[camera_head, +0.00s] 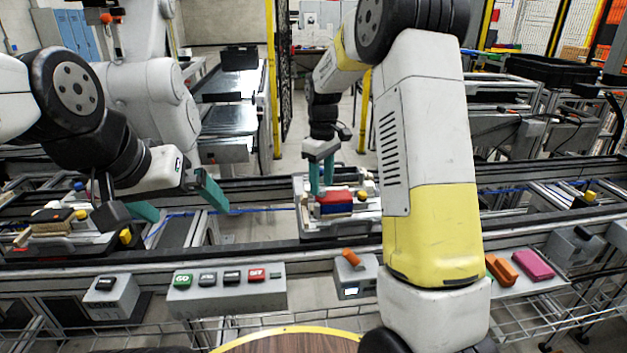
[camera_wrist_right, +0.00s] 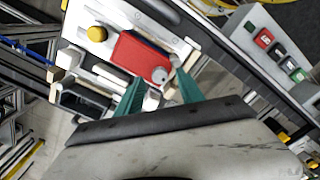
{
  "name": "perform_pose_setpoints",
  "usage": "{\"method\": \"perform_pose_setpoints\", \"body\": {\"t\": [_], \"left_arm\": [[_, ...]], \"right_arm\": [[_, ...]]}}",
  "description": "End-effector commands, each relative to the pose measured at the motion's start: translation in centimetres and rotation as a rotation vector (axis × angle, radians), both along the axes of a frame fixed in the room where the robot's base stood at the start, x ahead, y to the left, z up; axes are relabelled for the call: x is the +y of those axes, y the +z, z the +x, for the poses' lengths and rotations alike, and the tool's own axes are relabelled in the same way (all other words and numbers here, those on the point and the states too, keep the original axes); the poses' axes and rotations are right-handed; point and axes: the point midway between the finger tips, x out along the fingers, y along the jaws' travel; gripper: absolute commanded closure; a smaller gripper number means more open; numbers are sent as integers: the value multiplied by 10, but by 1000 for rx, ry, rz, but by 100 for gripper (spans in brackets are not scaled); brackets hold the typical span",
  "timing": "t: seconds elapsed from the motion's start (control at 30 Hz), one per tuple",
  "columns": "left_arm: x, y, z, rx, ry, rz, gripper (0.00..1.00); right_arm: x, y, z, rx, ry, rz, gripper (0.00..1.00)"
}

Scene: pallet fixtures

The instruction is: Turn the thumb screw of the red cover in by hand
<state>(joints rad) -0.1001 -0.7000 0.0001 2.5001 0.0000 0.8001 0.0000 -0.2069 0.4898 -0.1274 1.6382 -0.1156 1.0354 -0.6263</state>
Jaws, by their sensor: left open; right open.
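The red cover (camera_head: 338,197) lies on a blue layer on a pale fixture plate (camera_head: 308,222) on the conveyor. In the right wrist view the red cover (camera_wrist_right: 136,53) has a round grey thumb screw (camera_wrist_right: 160,75) near one corner. My right gripper (camera_head: 321,178) points down over the cover, fingers apart. In the wrist view the screw appears between the fingertips of this gripper (camera_wrist_right: 160,77); I cannot tell whether they are level with it. In the head view the screw is hidden. My left gripper (camera_head: 182,200) is open and empty, left of this fixture.
A yellow knob (camera_wrist_right: 97,33) is on the plate beside the cover. Another fixture with a wooden block (camera_head: 52,220) sits at the left. A button box (camera_head: 228,287) stands at the front rail. My right arm hides the conveyor right of the cover.

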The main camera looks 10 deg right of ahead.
Motion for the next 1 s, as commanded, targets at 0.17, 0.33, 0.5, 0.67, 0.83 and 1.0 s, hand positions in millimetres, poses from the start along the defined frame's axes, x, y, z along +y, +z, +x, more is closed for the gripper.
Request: {"method": "perform_pose_setpoints", "body": {"t": [0.17, 0.33, 0.5, 0.67, 0.83, 1.0], "left_arm": [[0, 0, 0, 0, 0, 0, 0], [0, 0, 0, 0, 0, 0, 0], [0, 0, 0, 0, 0, 0, 0], [0, 0, 0, 0, 0, 0, 0], [0, 0, 0, 0, 0, 0, 0], [0, 0, 0, 0, 0, 0, 0]], "right_arm": [[0, -14, 0, 1, 0, 0, 55], [0, -15, 0, 0, -1, 0, 55], [0, -15, 0, 0, -1, 0, 69], [0, -15, 0, 0, -1, 0, 100], [0, -15, 0, -1, -2, -1, 100], [0, -15, 0, -1, -22, -1, 100]]}}
